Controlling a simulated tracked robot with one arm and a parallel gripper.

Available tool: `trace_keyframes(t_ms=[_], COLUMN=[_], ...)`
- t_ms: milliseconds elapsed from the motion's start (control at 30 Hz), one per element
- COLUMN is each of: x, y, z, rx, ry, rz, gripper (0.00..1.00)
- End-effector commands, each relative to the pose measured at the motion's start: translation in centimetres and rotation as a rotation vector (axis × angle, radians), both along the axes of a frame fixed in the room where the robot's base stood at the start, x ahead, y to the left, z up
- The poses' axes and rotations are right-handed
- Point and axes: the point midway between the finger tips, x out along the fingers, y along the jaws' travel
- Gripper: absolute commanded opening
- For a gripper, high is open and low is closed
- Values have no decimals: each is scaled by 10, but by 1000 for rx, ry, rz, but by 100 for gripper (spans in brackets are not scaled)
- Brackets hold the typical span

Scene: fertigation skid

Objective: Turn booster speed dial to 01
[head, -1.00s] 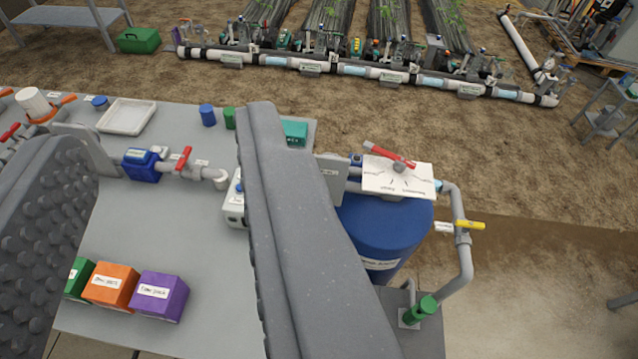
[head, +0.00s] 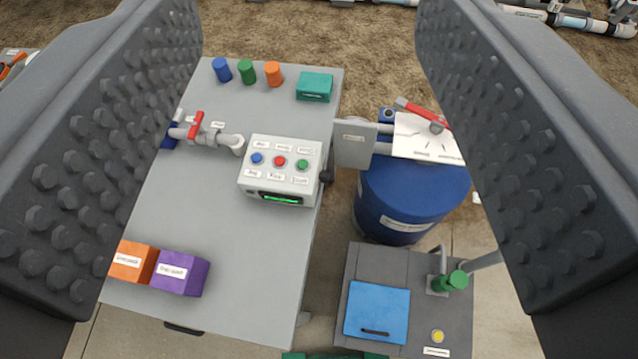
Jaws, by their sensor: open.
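My gripper (head: 312,45) is open and empty, with one studded grey finger on each side of the view. Between the fingers, below their tips in the picture, a white control box (head: 252,178) stands on the grey table. It has blue, red and green buttons on top, small labels and a lit green display on its front. A black round knob (head: 326,176) sticks out of its right side. The knob may be the booster speed dial, but no label I can read confirms it. The fingers touch neither box nor knob. The display's reading is too small to tell.
A grey plate (head: 355,145) and pipes stand right of the box, by a blue tank (head: 410,195). A grey cabinet (head: 375,270) with a blue lid is at lower right. Orange (head: 132,262) and purple (head: 180,273) boxes sit at the table's front.

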Motion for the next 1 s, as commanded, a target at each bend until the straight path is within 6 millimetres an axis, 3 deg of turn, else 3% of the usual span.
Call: trace_keyframes(t_ms=[300, 500, 1000], x=[84, 129, 210], y=[-10, -12, -28], z=[-98, -165, -332], rx=[333, 567, 1126], ry=[271, 453, 883], rz=[2, -18, -131], gripper=[52, 52, 52])
